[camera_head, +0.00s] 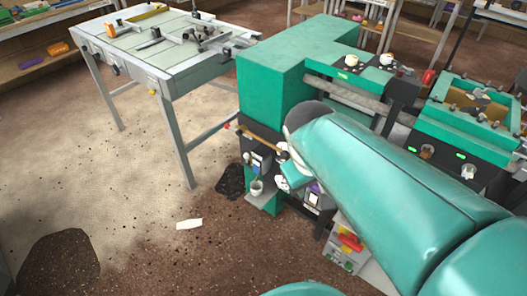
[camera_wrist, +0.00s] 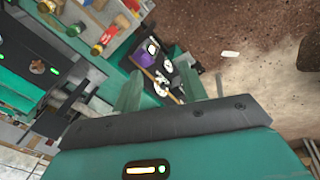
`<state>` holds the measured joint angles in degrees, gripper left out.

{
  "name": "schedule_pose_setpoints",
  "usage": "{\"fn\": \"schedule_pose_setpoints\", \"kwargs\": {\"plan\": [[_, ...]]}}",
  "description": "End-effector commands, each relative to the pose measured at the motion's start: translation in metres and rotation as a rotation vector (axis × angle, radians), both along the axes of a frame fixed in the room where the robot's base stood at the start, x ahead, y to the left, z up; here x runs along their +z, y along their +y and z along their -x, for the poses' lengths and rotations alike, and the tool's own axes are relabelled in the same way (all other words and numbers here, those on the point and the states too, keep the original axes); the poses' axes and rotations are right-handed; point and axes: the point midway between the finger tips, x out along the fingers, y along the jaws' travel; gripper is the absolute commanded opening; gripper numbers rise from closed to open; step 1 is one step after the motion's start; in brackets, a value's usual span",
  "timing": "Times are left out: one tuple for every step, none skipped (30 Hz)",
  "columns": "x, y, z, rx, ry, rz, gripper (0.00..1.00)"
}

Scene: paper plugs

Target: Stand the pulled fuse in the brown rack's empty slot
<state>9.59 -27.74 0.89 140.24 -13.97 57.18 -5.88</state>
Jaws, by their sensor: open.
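My gripper (camera_wrist: 160,88) shows in the wrist view as two green fingers standing well apart. Nothing is visibly held between them. Beyond the fingers is a dark panel with a purple item (camera_wrist: 144,52) and small white pieces (camera_wrist: 162,82). A thin brown strip runs along it; I cannot tell whether it is the brown rack. I cannot pick out the pulled fuse or an empty slot for certain. In the head view my arm reaches to the front of the green machine (camera_head: 272,80) and hides part of it.
A white scrap (camera_head: 189,224) lies on the brown floor, also in the wrist view (camera_wrist: 230,54). A white cup (camera_head: 256,187) stands on the machine's low green ledge. A grey workbench (camera_head: 150,50) with tools stands at the back left. Open floor lies between.

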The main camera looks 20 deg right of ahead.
Motion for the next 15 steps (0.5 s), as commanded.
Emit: {"fn": "schedule_pose_setpoints", "kwargs": {"plan": [[0.013,0.020,0.000,0.006,-0.087,-0.045,0.42],[0.019,0.031,-0.001,0.005,-0.132,-0.074,0.42],[0.026,0.044,0.000,0.003,-0.182,-0.113,0.42],[0.031,0.052,0.001,0.003,-0.217,-0.139,0.42],[0.036,0.060,0.001,0.003,-0.248,-0.164,0.42],[0.041,0.068,0.002,0.001,-0.280,-0.193,0.42],[0.044,0.073,0.003,0.002,-0.300,-0.212,0.42],[0.046,0.077,0.004,0.002,-0.316,-0.226,0.42],[0.049,0.081,0.004,0.000,-0.331,-0.242,0.42],[0.050,0.083,0.005,-0.001,-0.338,-0.250,0.42],[0.050,0.084,0.005,-0.001,-0.341,-0.254,0.42],[0.051,0.085,0.005,-0.002,-0.344,-0.257,0.42],[0.051,0.085,0.005,-0.002,-0.344,-0.257,0.42],[0.051,0.085,0.005,-0.002,-0.343,-0.257,0.42],[0.051,0.085,0.005,-0.003,-0.342,-0.256,0.42]]}}
